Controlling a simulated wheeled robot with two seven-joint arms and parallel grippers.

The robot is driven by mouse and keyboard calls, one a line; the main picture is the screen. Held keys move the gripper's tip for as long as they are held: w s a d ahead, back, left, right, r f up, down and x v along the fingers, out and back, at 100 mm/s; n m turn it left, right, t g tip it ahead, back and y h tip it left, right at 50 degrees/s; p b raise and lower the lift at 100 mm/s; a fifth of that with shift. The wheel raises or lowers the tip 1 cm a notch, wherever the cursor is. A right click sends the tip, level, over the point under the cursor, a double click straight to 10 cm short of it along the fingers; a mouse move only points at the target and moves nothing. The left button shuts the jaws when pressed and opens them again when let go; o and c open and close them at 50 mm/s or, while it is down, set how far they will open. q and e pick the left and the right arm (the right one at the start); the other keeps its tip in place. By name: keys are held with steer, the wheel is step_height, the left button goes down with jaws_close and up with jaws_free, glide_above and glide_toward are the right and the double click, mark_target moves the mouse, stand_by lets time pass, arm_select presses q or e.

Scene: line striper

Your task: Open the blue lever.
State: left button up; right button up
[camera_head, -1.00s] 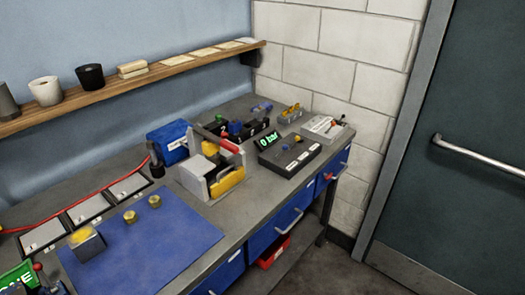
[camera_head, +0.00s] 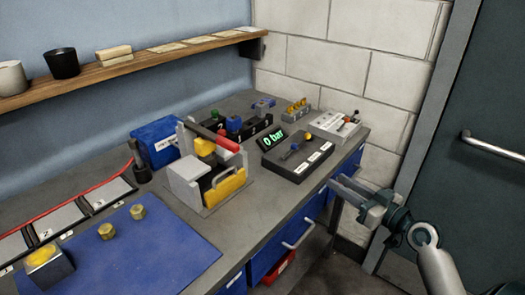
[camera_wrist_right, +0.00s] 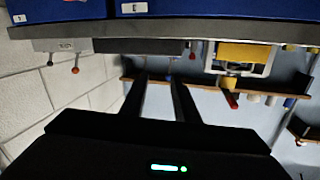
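A green "0 bar" display (camera_head: 273,140) stands behind the box. My right gripper (camera_head: 340,190) is in front of the bench's right part, to the right of and below the box, apart from the lever. Its two fingers are spread and empty in the wrist view (camera_wrist_right: 158,88). That view is upside down; it shows the black box (camera_wrist_right: 135,46) near the bench edge, but I cannot make out the blue lever. My left gripper is not in view.
The bench's front edge and blue drawers (camera_head: 265,262) lie near my right gripper. A door is at the right.

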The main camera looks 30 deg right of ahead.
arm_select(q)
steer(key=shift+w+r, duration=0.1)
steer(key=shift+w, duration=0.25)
arm_select(e)
steer(key=a+r, duration=0.1)
steer(key=a+r+n+y, duration=0.1)
steer(key=r, duration=0.1)
steer(key=shift+w+r, duration=0.1)
steer(key=shift+w, duration=0.1)
steer(key=p, duration=0.5)
glide_toward(291, 149)
steer(key=x, duration=0.9)
steer(key=shift+w+d, duration=0.15)
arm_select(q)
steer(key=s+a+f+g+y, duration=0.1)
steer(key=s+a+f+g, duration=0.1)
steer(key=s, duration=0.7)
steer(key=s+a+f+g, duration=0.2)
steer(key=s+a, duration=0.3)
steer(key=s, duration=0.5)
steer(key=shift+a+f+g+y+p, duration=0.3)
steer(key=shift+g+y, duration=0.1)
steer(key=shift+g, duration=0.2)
arm_select(e)
steer(key=shift+w, duration=0.5)
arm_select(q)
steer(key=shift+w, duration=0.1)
arm_select(e)
jaws_close()
